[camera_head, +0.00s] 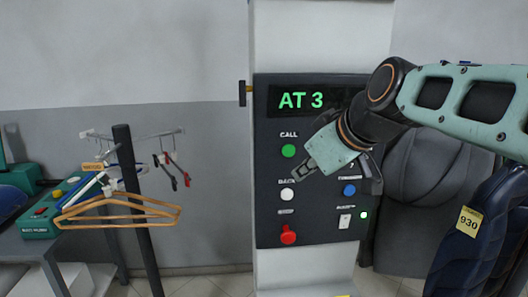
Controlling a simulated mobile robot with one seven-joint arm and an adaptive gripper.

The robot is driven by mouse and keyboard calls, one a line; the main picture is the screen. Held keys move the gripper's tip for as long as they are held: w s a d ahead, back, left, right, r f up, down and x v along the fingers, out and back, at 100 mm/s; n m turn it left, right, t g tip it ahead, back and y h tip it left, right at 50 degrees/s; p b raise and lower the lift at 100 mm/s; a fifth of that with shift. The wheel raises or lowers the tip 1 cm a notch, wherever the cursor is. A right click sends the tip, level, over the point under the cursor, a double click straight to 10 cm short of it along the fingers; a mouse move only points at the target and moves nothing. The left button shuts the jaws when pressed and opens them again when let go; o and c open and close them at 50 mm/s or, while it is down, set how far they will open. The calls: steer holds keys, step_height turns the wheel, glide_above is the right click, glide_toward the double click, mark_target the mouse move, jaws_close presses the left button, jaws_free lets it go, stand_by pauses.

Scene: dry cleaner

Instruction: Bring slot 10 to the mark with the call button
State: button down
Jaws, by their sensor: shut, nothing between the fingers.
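A dark control panel (268,160) is fixed to a white column in the middle of the head view. Its display (301,100) reads "AT 3" in green. The green call button (289,151), labelled CALL, is at the upper left of the panel. My gripper (312,170) is in front of the panel, a little right of and below the call button. It is shut with nothing in it. I cannot tell whether it touches the panel. No slot labelled 10 is readable here.
The panel also has a white button (287,195), a blue button (349,190), a red button (288,235) and a white switch (344,221). A hanger stand (138,215) is left. A dark garment bag tagged 930 (467,222) hangs right.

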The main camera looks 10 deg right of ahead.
mark_target(287, 157)
steer(key=w, duration=0.8)
steer(key=shift+w, duration=0.3)
steer(key=shift+w, duration=0.15)
stand_by(1.1)
steer(key=shift+w, duration=0.3)
steer(key=shift+w+b, duration=0.35)
steer(key=shift+w, duration=0.1)
stand_by(0.6)
steer(key=shift+s, duration=0.2)
steer(key=shift+s+b, duration=0.3)
steer(key=shift+s, duration=0.4)
